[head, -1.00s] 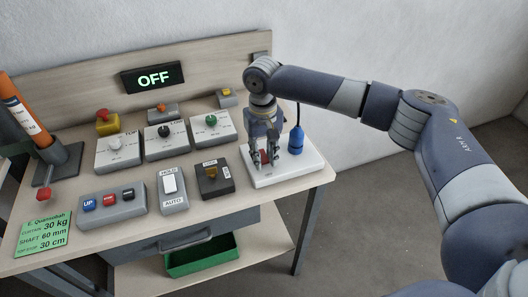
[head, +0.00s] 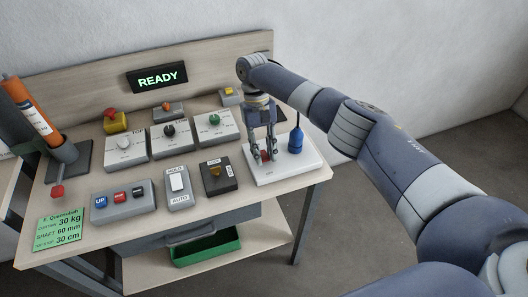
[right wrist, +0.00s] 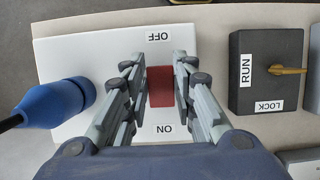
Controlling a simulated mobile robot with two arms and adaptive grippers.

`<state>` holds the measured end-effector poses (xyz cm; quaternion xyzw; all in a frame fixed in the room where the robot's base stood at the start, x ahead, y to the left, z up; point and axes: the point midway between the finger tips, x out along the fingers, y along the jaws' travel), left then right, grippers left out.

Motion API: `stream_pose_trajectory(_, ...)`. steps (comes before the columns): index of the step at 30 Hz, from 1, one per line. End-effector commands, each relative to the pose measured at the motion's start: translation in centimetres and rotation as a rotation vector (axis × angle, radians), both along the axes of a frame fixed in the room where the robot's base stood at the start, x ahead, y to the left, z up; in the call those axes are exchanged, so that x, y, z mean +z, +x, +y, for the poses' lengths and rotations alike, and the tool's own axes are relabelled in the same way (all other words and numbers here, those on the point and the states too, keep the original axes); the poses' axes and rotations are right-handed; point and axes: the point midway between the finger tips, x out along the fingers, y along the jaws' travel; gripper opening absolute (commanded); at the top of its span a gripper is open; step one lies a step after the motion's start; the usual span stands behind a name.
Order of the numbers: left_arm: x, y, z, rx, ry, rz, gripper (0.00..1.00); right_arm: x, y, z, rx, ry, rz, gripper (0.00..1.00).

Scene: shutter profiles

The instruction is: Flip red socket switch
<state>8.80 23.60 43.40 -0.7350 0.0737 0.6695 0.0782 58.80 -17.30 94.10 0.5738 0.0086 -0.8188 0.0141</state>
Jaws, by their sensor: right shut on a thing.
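The red socket switch (right wrist: 160,86) sits on a white socket board (right wrist: 70,65), between the OFF label (right wrist: 158,37) and the ON label (right wrist: 164,129). My right gripper (right wrist: 160,78) points down with its fingers on both sides of the switch, shut on it. In the head view the red switch (head: 265,155) shows between the fingertips of my right gripper (head: 266,156), on the white board (head: 300,168) at the table's right end. The switch's tilt is hard to make out. My left gripper is not in view.
A blue plug (head: 296,139) with a cable stands on the board beside the gripper. A dark RUN/LOCK key box (head: 217,176) is close on the left. Several control boxes fill the table further left. The display (head: 158,77) reads READY.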

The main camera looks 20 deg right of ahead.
Motion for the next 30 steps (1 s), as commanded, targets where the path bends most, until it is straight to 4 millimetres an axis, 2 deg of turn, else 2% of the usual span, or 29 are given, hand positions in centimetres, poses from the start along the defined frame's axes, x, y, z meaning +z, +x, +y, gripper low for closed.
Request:
stream_pose_trajectory(12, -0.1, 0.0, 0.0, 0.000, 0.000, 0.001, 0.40, 0.3, 0.1, -0.1, -0.001, 0.000, 0.009, 0.01)
stream_pose_trajectory(13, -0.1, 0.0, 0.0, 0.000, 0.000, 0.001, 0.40, 0.2, 0.1, -0.1, -0.001, 0.000, 0.009, 0.29)
stream_pose_trajectory(15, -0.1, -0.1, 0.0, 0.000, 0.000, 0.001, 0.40, 0.2, 0.1, -0.1, -0.001, 0.000, 0.010, 0.45)
stream_pose_trajectory(25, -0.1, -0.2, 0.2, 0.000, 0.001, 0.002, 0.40, 0.1, 0.0, 0.0, 0.001, 0.001, 0.014, 0.45)
stream_pose_trajectory(30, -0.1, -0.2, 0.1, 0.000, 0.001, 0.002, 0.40, 1.7, 0.6, 0.1, -0.001, 0.002, 0.011, 0.45)
